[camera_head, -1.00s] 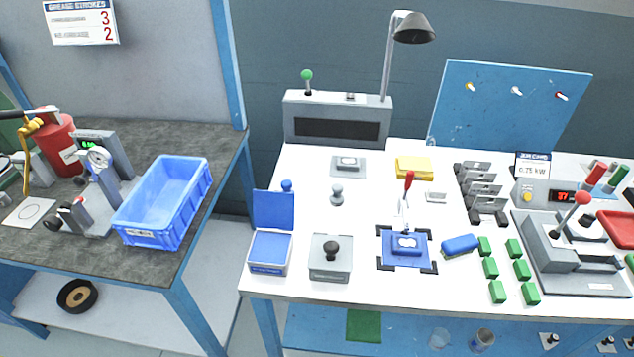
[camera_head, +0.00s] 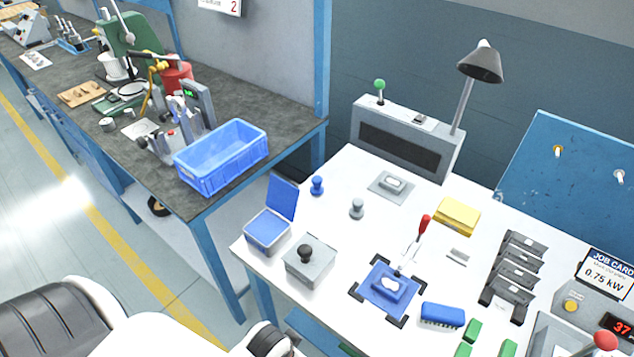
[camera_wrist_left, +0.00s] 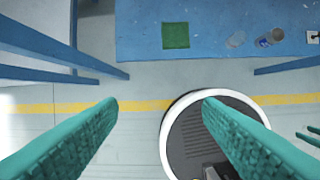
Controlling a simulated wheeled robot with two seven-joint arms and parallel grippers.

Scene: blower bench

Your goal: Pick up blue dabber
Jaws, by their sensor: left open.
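The blue dabber (camera_head: 317,186) stands upright on the white bench, behind the open blue ink pad (camera_head: 266,232) and left of a grey dabber (camera_head: 356,209). My left gripper (camera_wrist_left: 160,104) is open and empty in the left wrist view, its two teal fingers wide apart over the floor, in front of the bench. The dabber does not show in that view. In the head view only white and black parts of my left arm show at the bottom left; its fingers are hidden. Small teal bars at the wrist view's right edge may be my right gripper; its state is unclear.
A grey block with a black knob (camera_head: 309,260) stands in front of the dabbers. A blue plate with a red-handled tool (camera_head: 419,240), a blue brush (camera_head: 442,315) and a yellow block (camera_head: 457,216) lie to the right. A blue crate (camera_head: 222,158) sits on the left bench.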

